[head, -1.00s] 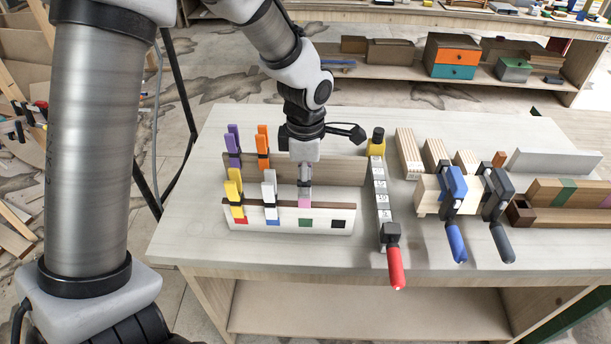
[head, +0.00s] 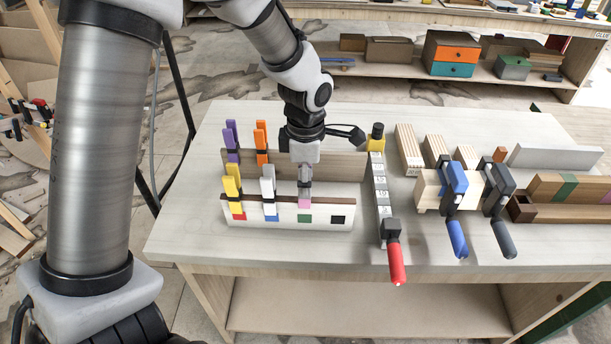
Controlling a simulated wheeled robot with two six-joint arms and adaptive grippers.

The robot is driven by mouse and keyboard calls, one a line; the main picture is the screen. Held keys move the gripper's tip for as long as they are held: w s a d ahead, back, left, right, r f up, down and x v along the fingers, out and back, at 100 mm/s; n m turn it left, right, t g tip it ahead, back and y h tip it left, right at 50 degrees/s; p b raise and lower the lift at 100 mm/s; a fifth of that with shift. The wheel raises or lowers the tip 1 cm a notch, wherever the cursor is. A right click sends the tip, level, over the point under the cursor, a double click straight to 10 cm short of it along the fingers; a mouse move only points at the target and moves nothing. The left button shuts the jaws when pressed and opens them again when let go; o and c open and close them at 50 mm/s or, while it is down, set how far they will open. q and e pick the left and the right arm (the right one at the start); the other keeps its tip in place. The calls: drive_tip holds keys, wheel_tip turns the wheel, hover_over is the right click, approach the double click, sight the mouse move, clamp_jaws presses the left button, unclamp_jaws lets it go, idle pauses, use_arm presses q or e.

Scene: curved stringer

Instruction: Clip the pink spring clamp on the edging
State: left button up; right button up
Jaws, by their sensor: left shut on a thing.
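My left gripper (head: 305,183) reaches down from above and is shut on the pink spring clamp (head: 304,203). Only a small pink part shows below the fingers; the rest is hidden by them. The pink part is at the dark top strip of the edging (head: 335,203), above the green square on its white front. I cannot tell how firmly the clamp sits on it. A yellow clamp (head: 232,182) and a white-grey clamp (head: 268,185) stand upright on the edging, above the red and blue squares. My right gripper is not in view.
A brown board (head: 340,167) behind bears a purple clamp (head: 231,135) and an orange clamp (head: 260,137). A bar clamp with a red handle (head: 397,263) lies close to the right. Blue-handled and black-handled clamps grip wood blocks farther right. The table front is clear.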

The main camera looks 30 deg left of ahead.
use_arm(q)
drive_tip(key=shift+f, duration=0.3)
drive_tip(key=shift+f+b, duration=0.45)
drive_tip(key=shift+f, duration=0.05)
drive_tip(key=shift+f, duration=0.1)
drive_tip(key=shift+f+b, duration=0.4)
drive_tip(key=shift+f, duration=0.05)
drive_tip(key=o, duration=1.5)
drive_tip(key=shift+c, duration=0.2)
drive_tip(key=shift+r, duration=0.15)
